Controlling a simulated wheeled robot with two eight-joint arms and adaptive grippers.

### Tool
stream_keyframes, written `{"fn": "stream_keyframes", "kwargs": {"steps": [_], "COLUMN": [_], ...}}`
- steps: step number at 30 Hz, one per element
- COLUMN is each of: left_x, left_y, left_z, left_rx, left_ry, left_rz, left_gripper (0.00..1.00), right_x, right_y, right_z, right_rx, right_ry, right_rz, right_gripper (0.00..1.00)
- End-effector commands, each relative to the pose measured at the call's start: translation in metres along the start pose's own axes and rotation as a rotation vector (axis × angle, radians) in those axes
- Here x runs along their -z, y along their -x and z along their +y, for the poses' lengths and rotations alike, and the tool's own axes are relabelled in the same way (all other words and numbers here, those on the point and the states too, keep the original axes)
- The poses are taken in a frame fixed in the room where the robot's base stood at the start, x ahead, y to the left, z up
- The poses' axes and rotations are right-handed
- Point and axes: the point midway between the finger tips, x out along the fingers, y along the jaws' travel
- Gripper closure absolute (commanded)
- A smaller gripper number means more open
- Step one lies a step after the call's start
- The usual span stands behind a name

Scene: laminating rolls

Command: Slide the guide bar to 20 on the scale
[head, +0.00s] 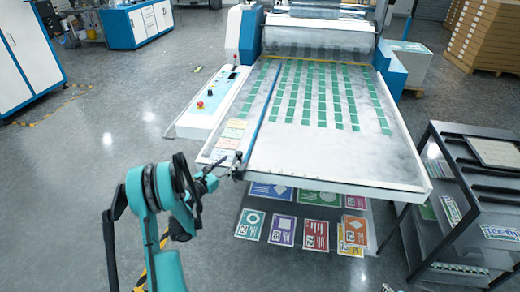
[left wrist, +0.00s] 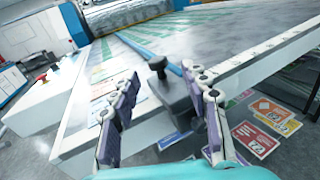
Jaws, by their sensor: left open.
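The blue guide bar (head: 262,108) lies lengthwise on the left part of the machine's feed table (head: 310,160). A dark clamp with a knob (head: 238,170) sits at its near end, on the table's front edge. In the left wrist view the blue bar (left wrist: 148,52) runs away from the dark clamp (left wrist: 176,98). My left gripper (head: 221,166) is at the front left corner, beside the clamp. Its open fingers (left wrist: 160,76) stand on either side of the clamp, which appears between them. Scale marks (left wrist: 262,48) run along the front edge; their numbers are unreadable. My right gripper is not seen.
Rows of green patches cover the table. A control panel (head: 205,105) with a red button is at left. A dark rack (head: 470,200) stands at right. The floor at left is clear.

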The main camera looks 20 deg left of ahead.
Motion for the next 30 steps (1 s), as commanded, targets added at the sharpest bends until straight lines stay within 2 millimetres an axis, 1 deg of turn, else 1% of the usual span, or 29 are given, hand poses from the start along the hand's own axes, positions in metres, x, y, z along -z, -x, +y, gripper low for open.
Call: {"fn": "stream_keyframes", "kwargs": {"steps": [1, 2, 5, 15, 18, 22, 29, 30], "left_x": [0.003, 0.004, 0.006, 0.006, 0.005, 0.004, 0.004, 0.004], "left_y": [0.003, 0.003, -0.002, -0.056, -0.067, -0.073, -0.074, -0.074], "left_z": [0.006, 0.008, 0.009, 0.009, 0.009, 0.010, 0.010, 0.010], "left_rx": [-0.011, -0.014, -0.017, -0.014, -0.014, -0.016, -0.016, -0.016], "left_ry": [0.028, 0.039, 0.056, 0.053, 0.052, 0.052, 0.052, 0.052], "left_rz": [-0.012, -0.018, -0.025, -0.023, -0.023, -0.023, -0.023, -0.023], "left_gripper": [0.54, 0.54, 0.54, 0.54, 0.54, 0.54, 0.54, 0.62], "right_x": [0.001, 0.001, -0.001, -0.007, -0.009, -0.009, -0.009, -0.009], "right_y": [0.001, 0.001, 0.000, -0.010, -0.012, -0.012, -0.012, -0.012], "right_z": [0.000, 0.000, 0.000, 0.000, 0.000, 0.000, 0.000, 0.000], "right_rx": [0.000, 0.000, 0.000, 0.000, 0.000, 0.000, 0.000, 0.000], "right_ry": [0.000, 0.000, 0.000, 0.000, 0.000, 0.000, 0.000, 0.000], "right_rz": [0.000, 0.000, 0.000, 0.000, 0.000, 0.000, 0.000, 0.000], "right_gripper": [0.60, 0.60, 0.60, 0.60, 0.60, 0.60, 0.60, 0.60]}}
